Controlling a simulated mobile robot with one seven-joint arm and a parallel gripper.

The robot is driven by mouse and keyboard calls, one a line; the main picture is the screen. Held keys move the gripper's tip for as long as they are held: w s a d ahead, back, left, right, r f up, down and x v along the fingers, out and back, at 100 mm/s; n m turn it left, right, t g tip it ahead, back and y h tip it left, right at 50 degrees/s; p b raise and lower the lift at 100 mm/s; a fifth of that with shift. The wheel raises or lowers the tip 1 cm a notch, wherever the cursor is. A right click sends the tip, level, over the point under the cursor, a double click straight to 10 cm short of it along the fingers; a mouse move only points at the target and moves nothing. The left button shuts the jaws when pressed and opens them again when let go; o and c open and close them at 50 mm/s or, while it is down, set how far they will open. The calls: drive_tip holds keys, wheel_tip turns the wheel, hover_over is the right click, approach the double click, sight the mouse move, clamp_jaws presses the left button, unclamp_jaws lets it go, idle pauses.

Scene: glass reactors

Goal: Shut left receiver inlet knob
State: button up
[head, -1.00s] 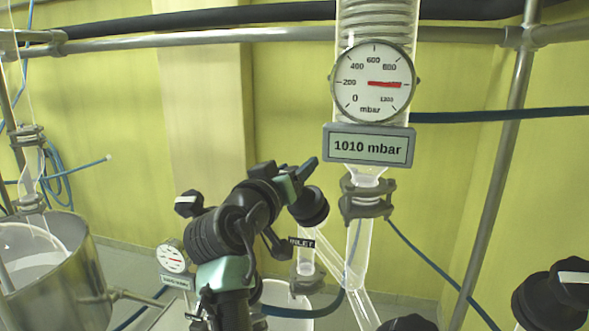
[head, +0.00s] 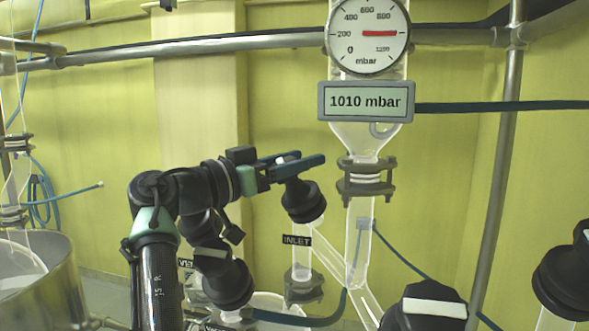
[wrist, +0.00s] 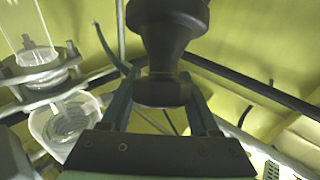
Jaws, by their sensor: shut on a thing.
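The black inlet knob (head: 303,202) sits on a glass valve stem beside a small INLET label (head: 297,240), left of the central glass column. My gripper (head: 297,164) reaches it from the left, its fingers nearly level at the knob's top. In the wrist view the knob (wrist: 165,55) stands between the two fingers of my gripper (wrist: 162,100), which is shut on it. The fingers hide part of the knob's top in the head view. How far the knob is turned cannot be told.
A pressure gauge (head: 368,35) and a 1010 mbar display (head: 366,101) are on the column right of my gripper. More black knobs (head: 425,308) stand at the lower right. A steel vessel (head: 40,285) is at the lower left. A metal rail (head: 200,47) crosses behind.

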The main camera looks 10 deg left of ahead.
drive_tip(key=shift+s+d+r+m+g+h+p, duration=0.1)
drive_tip(key=shift+r+m+g+h+p, duration=0.05)
drive_tip(key=shift+m+g+h+p, duration=0.6)
drive_tip(key=shift+d+m+g+h+p, duration=0.1)
drive_tip(key=shift+m+g+h+p, duration=0.35)
drive_tip(key=shift+m+p, duration=0.45)
drive_tip(key=shift+s+d+f+m+g+h+p, duration=0.15)
drive_tip(key=shift+f+m+g+h+p, duration=0.15)
drive_tip(key=shift+m+g+h+p, duration=0.65)
drive_tip(key=o, duration=1.4)
drive_tip(key=shift+t+y+p, duration=0.25)
drive_tip(key=shift+y+p, duration=0.05)
drive_tip(key=shift+y, duration=0.15)
drive_tip(key=shift+r, duration=0.15)
wheel_tip(320, 180, up, 10)
drive_tip(key=p, duration=0.6)
drive_tip(key=shift+p, duration=0.3)
